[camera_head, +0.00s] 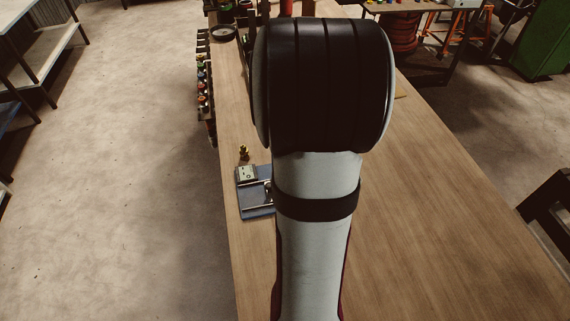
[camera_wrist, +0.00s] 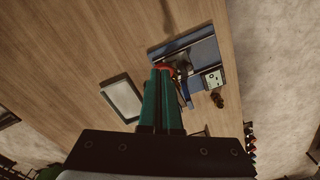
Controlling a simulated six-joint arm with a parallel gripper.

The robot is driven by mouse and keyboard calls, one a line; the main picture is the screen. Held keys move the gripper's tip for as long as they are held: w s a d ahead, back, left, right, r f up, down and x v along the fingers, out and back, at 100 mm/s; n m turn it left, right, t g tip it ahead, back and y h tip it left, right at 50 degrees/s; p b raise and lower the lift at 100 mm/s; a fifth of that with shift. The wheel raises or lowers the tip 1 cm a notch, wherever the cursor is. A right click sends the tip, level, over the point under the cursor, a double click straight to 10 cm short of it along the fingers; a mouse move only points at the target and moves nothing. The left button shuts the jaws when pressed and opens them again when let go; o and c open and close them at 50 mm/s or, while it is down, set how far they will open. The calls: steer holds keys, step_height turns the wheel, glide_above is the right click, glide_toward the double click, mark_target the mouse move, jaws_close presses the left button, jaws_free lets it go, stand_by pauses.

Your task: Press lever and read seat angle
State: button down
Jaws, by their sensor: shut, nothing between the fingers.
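The crimper with its blue base (camera_head: 256,211) sits on the wooden bench near its left edge, partly hidden behind my arm in the head view. In the wrist view the blue base (camera_wrist: 203,50) lies beyond my fingertips. A small pale box with dark marks (camera_wrist: 213,79) stands on it; the marks are too small to read. A red part (camera_wrist: 165,68), perhaps the lever's end, shows right at my fingertips; I cannot tell if they touch. My gripper (camera_wrist: 160,74) has green fingers, shut together and empty. It is hidden in the head view.
A brass fitting (camera_head: 243,152) stands beside the crimper. A pale rectangular panel with a dark frame (camera_wrist: 123,99) lies on the bench left of my fingers. A rack of colored parts (camera_head: 203,85) lines the bench's left edge. The bench right of my arm is clear.

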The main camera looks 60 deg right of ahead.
steer(key=shift+f, duration=3)
steer(key=shift+r, duration=0.1)
step_height(320, 180, up, 13)
